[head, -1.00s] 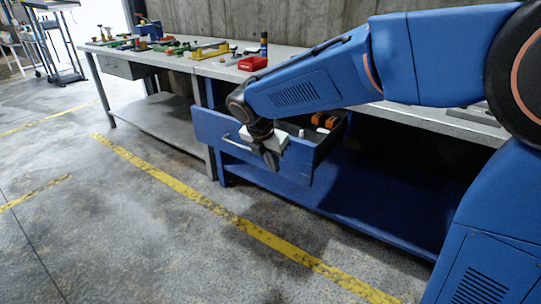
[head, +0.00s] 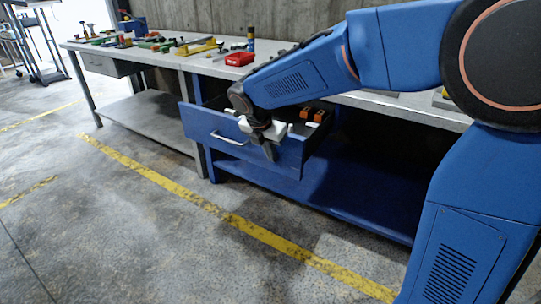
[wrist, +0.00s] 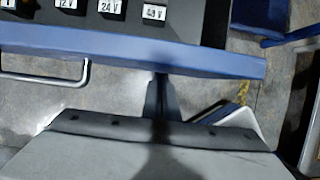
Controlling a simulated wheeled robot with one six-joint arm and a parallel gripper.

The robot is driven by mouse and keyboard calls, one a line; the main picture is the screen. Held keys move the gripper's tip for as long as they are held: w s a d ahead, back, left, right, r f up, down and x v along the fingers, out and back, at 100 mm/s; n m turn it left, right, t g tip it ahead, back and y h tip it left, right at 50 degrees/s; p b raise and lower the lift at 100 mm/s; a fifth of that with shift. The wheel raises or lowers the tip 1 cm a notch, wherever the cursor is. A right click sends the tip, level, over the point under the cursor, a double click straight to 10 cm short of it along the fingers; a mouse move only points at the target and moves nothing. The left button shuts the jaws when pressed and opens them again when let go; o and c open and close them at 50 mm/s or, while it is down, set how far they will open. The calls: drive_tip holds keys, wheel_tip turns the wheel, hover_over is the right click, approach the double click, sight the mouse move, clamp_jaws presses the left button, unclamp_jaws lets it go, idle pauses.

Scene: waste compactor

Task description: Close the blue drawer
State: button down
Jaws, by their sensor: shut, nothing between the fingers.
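The blue drawer (head: 285,151) is pulled out from under the blue workbench, its front facing the aisle. Its white bar handle (head: 230,139) is on the left part of the front, and orange and dark items lie inside. My gripper (head: 269,152) is shut and empty, pointing down in front of the right half of the drawer front. In the wrist view, the blue drawer's top edge (wrist: 130,42) runs across the upper part, with its handle (wrist: 72,80) at left. The shut fingers (wrist: 161,100) are just outside the front; I cannot tell whether they touch it.
The benchtop holds a red bin (head: 240,59), a yellow tool (head: 196,47) and several other tools. A grey drawer (head: 110,65) is under the bench at left. The blue lower shelf (head: 350,195) lies below the drawer. The floor in front is clear.

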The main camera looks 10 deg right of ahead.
sight(311, 125)
drive_tip(key=w+d, duration=0.6)
drive_tip(key=w, duration=0.2)
drive_tip(key=w+d, duration=0.6)
drive_tip(key=w, duration=0.2)
drive_tip(key=w+d, duration=0.6)
drive_tip(key=w, duration=0.1)
drive_tip(key=shift+w+d, duration=0.3)
drive_tip(key=shift+w, duration=0.1)
drive_tip(key=shift+w+d, duration=0.4)
drive_tip(key=shift+w, duration=0.1)
drive_tip(key=shift+w+d+r, duration=0.1)
drive_tip(key=shift+w+d, duration=0.05)
drive_tip(key=shift+w, duration=0.05)
